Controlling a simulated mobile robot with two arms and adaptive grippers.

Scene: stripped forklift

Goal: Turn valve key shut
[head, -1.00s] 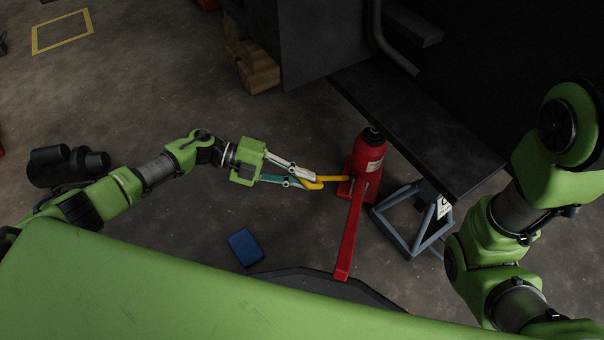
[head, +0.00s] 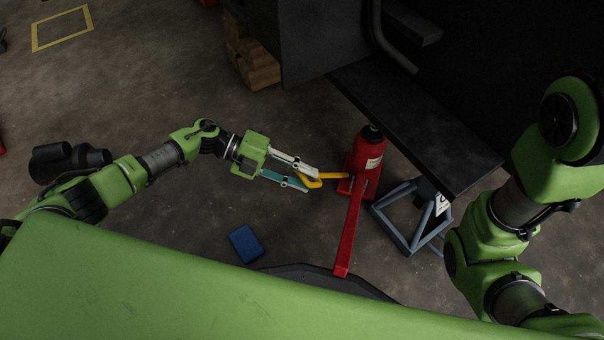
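The yellow valve key (head: 332,176) sticks out leftward from the base of the red bottle jack (head: 368,151). Its bent handle end lies at the fingertips of my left gripper (head: 311,180). That gripper has one white and one teal finger. The fingers are spread, with the white one on the far side of the handle and the teal one on the near side. A gap shows between the teal fingertip and the handle. Whether the white finger touches the key I cannot tell. My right gripper is out of view; only my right arm shows at the right.
A long red lever (head: 349,233) runs from the jack toward me. A blue-grey stand (head: 405,222) is right of the jack, under the dark forklift plate (head: 425,125). A blue box (head: 246,244) lies on the floor.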

